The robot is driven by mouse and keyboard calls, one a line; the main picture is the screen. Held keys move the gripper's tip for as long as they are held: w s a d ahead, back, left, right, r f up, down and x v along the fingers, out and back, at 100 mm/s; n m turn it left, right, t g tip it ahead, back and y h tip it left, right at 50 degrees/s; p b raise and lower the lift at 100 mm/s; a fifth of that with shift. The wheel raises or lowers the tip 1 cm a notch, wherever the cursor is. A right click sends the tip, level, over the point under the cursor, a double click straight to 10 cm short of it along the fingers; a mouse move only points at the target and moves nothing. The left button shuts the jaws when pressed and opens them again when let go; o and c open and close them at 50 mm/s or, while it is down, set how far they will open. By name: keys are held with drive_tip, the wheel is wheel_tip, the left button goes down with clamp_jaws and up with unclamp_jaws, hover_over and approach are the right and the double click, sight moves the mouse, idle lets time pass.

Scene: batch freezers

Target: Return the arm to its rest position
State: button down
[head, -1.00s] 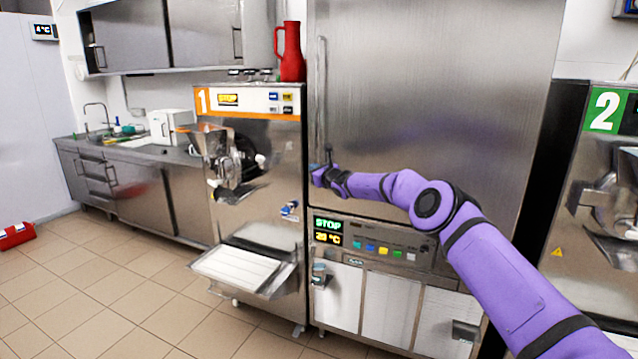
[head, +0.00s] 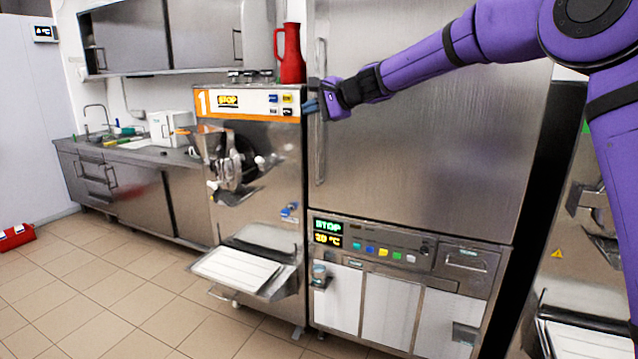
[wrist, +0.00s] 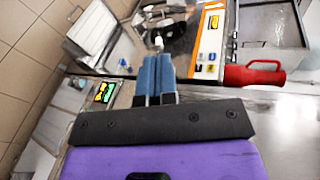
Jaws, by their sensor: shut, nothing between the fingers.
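My purple arm reaches in from the upper right in the head view. My gripper (head: 312,105) is in front of the tall steel cabinet (head: 430,150), near its left edge and beside the right side of batch freezer 1 (head: 260,150). In the wrist view the two blue fingers of my gripper (wrist: 154,80) lie side by side, closed together with nothing between them. Whether the fingertips touch anything cannot be told.
A red jug (head: 291,55) stands on top of freezer 1, close above my gripper; it also shows in the wrist view (wrist: 254,75). The cabinet's vertical handle (head: 321,150) is close by. A counter (head: 140,152) stands at left, with open tiled floor (head: 90,290) in front.

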drive_tip(key=s+d+n+h, duration=0.2)
drive_tip(key=s+d, duration=0.4)
drive_tip(key=s, duration=0.3)
drive_tip(key=s+d+n+g+h, duration=0.1)
drive_tip(key=s+d+n+h, duration=0.1)
drive_tip(key=s+d, duration=0.5)
drive_tip(key=s+d+n+h, duration=0.2)
drive_tip(key=s+d, duration=0.2)
drive_tip(key=s, duration=0.7)
drive_tip(key=s+d+f+h, duration=0.2)
drive_tip(key=s+d+f, duration=0.1)
drive_tip(key=s+d, duration=0.2)
drive_tip(key=s+d+f+n+h, duration=0.1)
drive_tip(key=s+d, duration=0.4)
drive_tip(key=s, duration=0.5)
drive_tip(key=s+d+f+n+g+h, duration=0.1)
drive_tip(key=s+d+f+h, duration=0.1)
drive_tip(key=s+d+f, duration=0.3)
drive_tip(key=s, duration=0.3)
drive_tip(key=shift+d+f+h, duration=0.15)
drive_tip(key=shift+f+h, duration=0.15)
drive_tip(key=shift+h, duration=0.1)
